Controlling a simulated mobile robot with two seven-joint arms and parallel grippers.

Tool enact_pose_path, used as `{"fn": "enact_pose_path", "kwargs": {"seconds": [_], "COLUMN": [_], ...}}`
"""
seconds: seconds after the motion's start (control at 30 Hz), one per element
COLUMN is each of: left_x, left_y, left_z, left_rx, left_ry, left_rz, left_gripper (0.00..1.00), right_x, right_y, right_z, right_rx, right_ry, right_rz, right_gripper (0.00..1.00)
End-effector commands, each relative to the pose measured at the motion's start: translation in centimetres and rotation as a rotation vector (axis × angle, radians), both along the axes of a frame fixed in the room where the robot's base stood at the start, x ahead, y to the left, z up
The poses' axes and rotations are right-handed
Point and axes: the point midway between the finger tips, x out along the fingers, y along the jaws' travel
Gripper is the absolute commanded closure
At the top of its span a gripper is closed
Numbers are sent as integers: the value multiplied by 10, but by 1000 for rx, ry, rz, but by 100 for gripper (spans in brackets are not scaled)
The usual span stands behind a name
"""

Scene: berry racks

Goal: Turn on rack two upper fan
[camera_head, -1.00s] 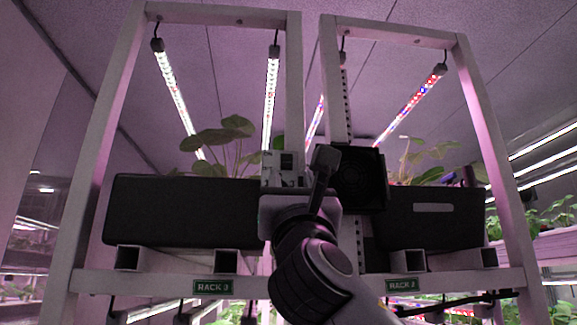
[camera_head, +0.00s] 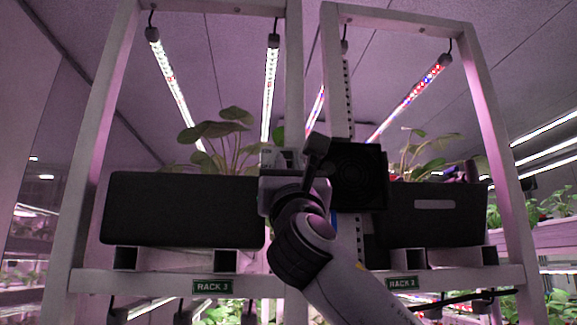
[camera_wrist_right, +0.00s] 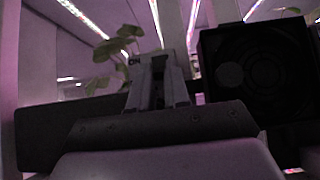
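A black square fan (camera_head: 360,178) is mounted between the two racks, beside the RACK 2 frame on the right; it shows large at the right of the wrist view (camera_wrist_right: 258,65). A pale switch box (camera_head: 270,158) is just left of the fan. In the wrist view the box (camera_wrist_right: 136,72) carries "ON" lettering. My right gripper (camera_wrist_right: 158,80) points at this box and covers much of its face. Its fingers look close together with nothing seen between them. I cannot tell whether they touch the switch, which is hidden. My left gripper is not in view.
Black planter boxes stand on both racks, left (camera_head: 180,208) and right (camera_head: 440,215). The RACK 3 label (camera_head: 212,286) and RACK 2 label (camera_head: 402,283) are on the crossbars. White uprights (camera_head: 294,80) stand close to the box and fan. Lit strips hang above.

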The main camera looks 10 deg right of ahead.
Motion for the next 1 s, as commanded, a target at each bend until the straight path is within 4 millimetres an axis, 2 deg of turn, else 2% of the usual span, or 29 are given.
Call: {"fn": "enact_pose_path", "kwargs": {"seconds": [0.47,1.0], "left_x": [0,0], "left_y": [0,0], "left_z": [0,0], "left_rx": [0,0], "left_ry": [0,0], "left_rz": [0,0], "left_gripper": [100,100], "right_x": [-3,-8], "right_y": [0,0], "right_z": [3,20], "right_rx": [0,0], "right_ry": [62,410], "right_rz": [0,-1], "right_gripper": [100,100]}}
